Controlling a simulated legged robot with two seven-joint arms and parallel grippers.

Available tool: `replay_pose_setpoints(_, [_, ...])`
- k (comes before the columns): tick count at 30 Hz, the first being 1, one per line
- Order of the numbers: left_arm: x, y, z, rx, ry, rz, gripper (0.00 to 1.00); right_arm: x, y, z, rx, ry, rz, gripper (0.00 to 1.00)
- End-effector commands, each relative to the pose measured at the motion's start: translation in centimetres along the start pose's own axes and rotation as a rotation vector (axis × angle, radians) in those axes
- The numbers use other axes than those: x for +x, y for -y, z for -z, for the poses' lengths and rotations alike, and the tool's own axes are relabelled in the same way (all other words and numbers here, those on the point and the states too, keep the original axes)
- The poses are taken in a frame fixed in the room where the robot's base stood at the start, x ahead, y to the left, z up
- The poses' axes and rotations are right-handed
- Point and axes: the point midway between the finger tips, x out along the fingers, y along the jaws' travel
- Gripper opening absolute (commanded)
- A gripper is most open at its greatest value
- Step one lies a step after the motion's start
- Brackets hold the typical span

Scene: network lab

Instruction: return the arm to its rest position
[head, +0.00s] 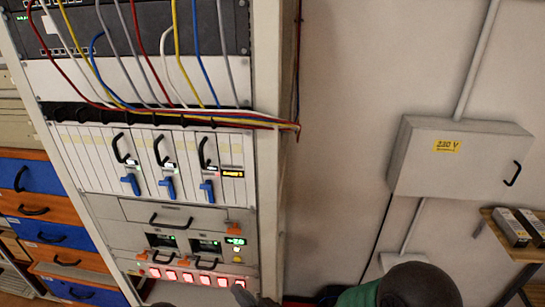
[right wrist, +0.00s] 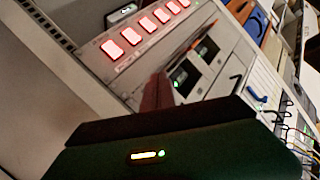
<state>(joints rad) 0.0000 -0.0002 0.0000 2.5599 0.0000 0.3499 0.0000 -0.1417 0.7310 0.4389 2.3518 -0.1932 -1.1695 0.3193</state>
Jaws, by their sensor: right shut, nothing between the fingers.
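My right gripper (head: 242,294) shows only as a small grey tip at the bottom edge of the head view, in front of the lower right of the rack, beside the row of red lit buttons (head: 195,278). A dark, rounded part of my own right arm with a green section stands at the bottom right. In the right wrist view the fingers (right wrist: 156,92) are shut and empty, blurred, and point toward the rack panel. I cannot tell whether they touch it. My left gripper is not in view.
The rack (head: 268,150) holds modules with black handles and blue levers (head: 167,187). Coloured cables (head: 200,55) hang across its top. A 230 V wall box (head: 455,160) is at right, above a small wooden shelf (head: 515,250). Blue and orange drawers (head: 40,175) stand at left. Bare wall lies between rack and box.

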Motion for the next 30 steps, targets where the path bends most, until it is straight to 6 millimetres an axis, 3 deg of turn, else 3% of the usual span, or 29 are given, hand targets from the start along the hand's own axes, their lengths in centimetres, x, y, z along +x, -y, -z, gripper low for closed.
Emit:
replay_pose_setpoints(2, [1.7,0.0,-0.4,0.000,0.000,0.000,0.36,-1.0,-4.6,-0.8,-0.081,0.090,-0.117,0.00])
replay_pose_setpoints(5, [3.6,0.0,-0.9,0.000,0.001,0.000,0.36,-5.2,-12.1,-1.6,-0.171,0.270,-0.339,0.00])
replay_pose_setpoints(7, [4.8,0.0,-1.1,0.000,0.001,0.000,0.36,-9.8,-16.7,-2.2,-0.187,0.404,-0.495,0.00])
replay_pose_setpoints(10, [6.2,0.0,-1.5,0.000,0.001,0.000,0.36,-17.3,-20.8,-3.5,-0.140,0.585,-0.673,0.00])
replay_pose_setpoints(13, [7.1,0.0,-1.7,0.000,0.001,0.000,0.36,-23.4,-22.0,-4.9,-0.057,0.723,-0.774,0.00])
replay_pose_setpoints(15, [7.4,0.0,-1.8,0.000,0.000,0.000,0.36,-26.0,-21.9,-5.7,-0.008,0.786,-0.805,0.00])
replay_pose_setpoints(17, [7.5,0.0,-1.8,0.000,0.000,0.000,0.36,-27.3,-21.7,-6.1,0.020,0.818,-0.817,0.00])
replay_pose_setpoints(30, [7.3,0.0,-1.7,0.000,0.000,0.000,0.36,-27.9,-21.4,-6.3,0.032,0.839,-0.821,0.00])
